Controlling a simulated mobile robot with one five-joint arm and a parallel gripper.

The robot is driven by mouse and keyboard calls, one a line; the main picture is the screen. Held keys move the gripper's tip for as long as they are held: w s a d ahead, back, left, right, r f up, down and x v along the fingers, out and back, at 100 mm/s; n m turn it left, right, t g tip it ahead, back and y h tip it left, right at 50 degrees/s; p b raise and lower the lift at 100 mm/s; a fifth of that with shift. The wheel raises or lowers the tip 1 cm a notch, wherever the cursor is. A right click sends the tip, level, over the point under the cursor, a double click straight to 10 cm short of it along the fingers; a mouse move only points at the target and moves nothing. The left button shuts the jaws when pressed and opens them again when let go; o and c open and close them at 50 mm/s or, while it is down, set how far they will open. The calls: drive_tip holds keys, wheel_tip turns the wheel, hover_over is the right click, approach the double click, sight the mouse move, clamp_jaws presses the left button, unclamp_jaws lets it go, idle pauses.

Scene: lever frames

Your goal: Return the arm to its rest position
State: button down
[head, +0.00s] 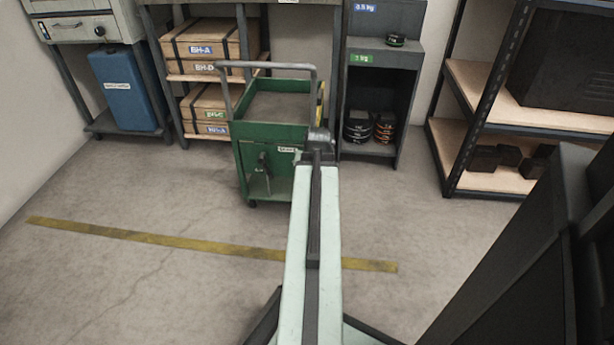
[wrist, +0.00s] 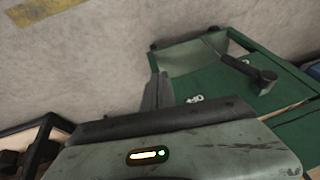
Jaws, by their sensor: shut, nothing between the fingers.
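My arm (head: 318,220) reaches forward from the bottom of the head view, pale green with a dark strip along its top. Its dark end overlaps the right side of a green cart (head: 270,132). In the wrist view my gripper (wrist: 158,90) is shut and empty, its dark fingers close together above the grey-green housing. The fingers cannot be made out in the head view. The cart also shows in the wrist view (wrist: 225,108), with a dark lever (wrist: 248,72) on its green panel. Whether the gripper touches the cart I cannot tell.
A yellow floor line (head: 205,244) crosses clear concrete floor. Behind the cart stand a rack of wooden crates (head: 212,45), a blue container (head: 124,90) and a dark grey cabinet (head: 385,90). A shelf unit (head: 545,120) with dark blocks stands at the right.

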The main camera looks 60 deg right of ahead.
drive_tip(key=w+a+r+n+t+y+p, duration=0.1)
drive_tip(key=w+a+r+n+p, duration=0.25)
drive_tip(key=w+a, duration=0.75)
drive_tip(key=w+a+r+n+y+p, duration=0.15)
drive_tip(key=w+a+r+p, duration=0.35)
drive_tip(key=w+a, duration=0.6)
drive_tip(key=w+a+r+n+p, duration=0.2)
drive_tip(key=w+a, duration=0.1)
drive_tip(key=a, duration=0.6)
drive_tip(key=w+a+r+n+p, duration=0.2)
drive_tip(key=a+n, duration=0.1)
drive_tip(key=a, duration=0.7)
drive_tip(key=s+a+r+n+g+y+p, duration=0.1)
drive_tip(key=s+a+n+g+p, duration=0.1)
drive_tip(key=a, duration=0.6)
drive_tip(key=s+a+r+n+g+p, duration=0.1)
drive_tip(key=a+r+n+p, duration=0.1)
drive_tip(key=a, duration=0.5)
wheel_tip(320, 180, up, 37)
drive_tip(key=s+g+p, duration=0.1)
drive_tip(key=s+p, duration=0.1)
drive_tip(key=p, duration=3.5)
drive_tip(key=shift+s+d+f, duration=0.2)
drive_tip(key=shift+s+d, duration=0.1)
drive_tip(key=shift+d, duration=0.1)
